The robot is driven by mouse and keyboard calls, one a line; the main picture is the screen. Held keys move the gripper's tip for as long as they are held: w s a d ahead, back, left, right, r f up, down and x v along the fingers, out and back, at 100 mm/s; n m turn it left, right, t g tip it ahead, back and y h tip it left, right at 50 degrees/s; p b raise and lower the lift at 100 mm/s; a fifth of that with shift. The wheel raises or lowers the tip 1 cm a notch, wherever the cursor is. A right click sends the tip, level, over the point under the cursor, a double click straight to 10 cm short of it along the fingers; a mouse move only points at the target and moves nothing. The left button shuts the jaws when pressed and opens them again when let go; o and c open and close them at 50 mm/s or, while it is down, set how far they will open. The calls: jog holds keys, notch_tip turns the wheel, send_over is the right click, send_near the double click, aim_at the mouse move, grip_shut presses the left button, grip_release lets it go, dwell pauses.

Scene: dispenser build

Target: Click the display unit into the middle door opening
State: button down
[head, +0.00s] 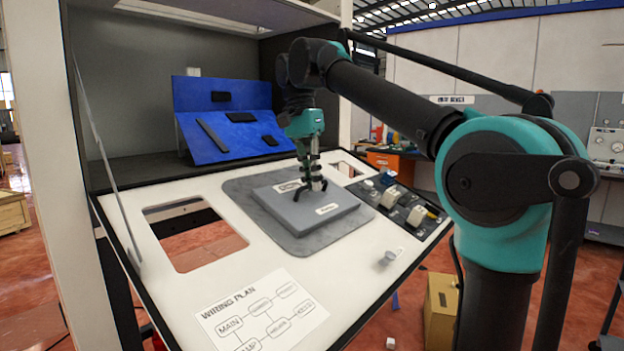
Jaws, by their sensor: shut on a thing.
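My gripper (310,188) points down over the grey block (333,220), near its back edge. Its fingers are shut on a small part, mostly hidden by them; I cannot tell if this is the display unit or if it touches the block. The block carries small pale labels and lies on a darker grey mat (262,212) on the sloping white panel (130,207). The panel has a large rectangular opening (200,238) at left and a smaller one (347,168) at right, partly hidden. I cannot make out a middle opening.
A blue stand (222,127) with several black parts is at the back. A black tray (435,226) with several small parts lies right of the mat. A wiring plan sheet (262,312) and a small grey cylinder (387,258) are at the front. My arm reaches in from the right.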

jog(key=c, duration=1.6)
grip_release()
jog(key=shift+o, duration=0.6)
jog(key=o, duration=0.4)
jog(key=shift+r, duration=0.15)
jog(key=shift+w+a+r, duration=0.1)
jog(key=shift+a+r, duration=0.05)
jog(key=shift+r, duration=0.75)
jog(key=shift+w+a+r, duration=0.1)
jog(key=shift+a+r, duration=0.05)
jog(key=shift+r, duration=0.8)
jog(key=shift+w+a+r, duration=0.1)
jog(key=shift+a+r, duration=0.05)
jog(key=shift+r, duration=0.75)
